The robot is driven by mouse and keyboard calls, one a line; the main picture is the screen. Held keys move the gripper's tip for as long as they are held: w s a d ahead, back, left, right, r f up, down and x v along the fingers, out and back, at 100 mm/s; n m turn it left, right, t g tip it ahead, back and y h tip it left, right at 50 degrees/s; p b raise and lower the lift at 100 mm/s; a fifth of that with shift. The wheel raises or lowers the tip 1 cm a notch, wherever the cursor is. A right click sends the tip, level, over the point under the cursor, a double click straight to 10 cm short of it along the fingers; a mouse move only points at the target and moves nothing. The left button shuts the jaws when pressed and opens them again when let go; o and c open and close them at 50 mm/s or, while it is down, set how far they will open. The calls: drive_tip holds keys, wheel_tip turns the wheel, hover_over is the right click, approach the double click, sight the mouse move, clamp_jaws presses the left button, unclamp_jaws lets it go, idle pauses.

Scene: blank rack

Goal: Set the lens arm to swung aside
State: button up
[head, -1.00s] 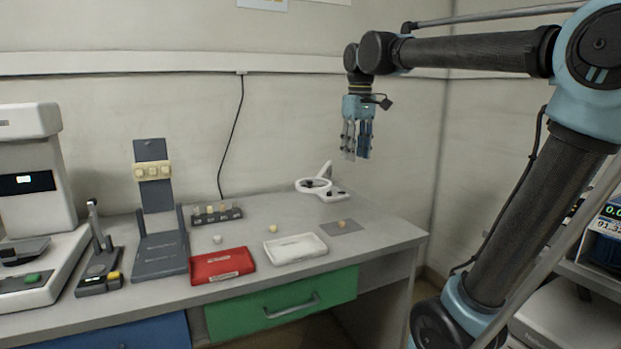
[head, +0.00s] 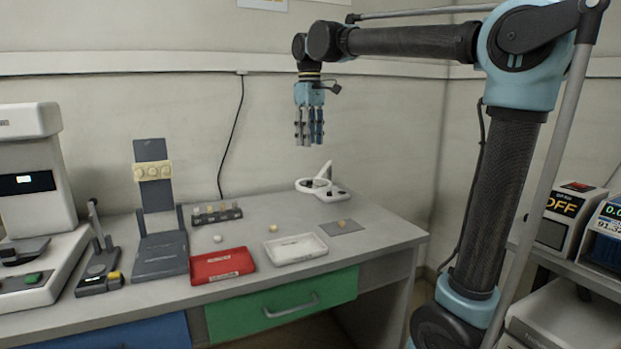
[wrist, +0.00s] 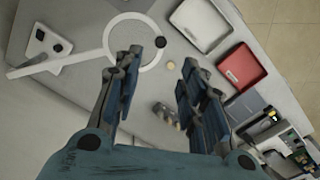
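The lens arm is a white arm with a ring-shaped lens (head: 313,185) on a small white base (head: 333,194) at the back right of the bench. In the wrist view the ring (wrist: 113,40) lies to the upper left of the fingers, with its arm (wrist: 50,66) reaching left past the base (wrist: 40,40). A dark round knob (wrist: 159,41) sits on the ring's right edge. My gripper (head: 309,140) points down, well above the bench over the ring. Its fingers (wrist: 160,68) are spread apart with nothing between them.
A white tray (head: 318,239), a red tray (head: 248,262) and a grey mat (head: 357,229) lie at the front. A dark stand (head: 185,245) is further left. The air around my gripper is clear.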

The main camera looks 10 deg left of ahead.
wheel_tip(320, 180, down, 12)
drive_tip(key=shift+f, duration=0.1)
idle(0.4)
clamp_jaws()
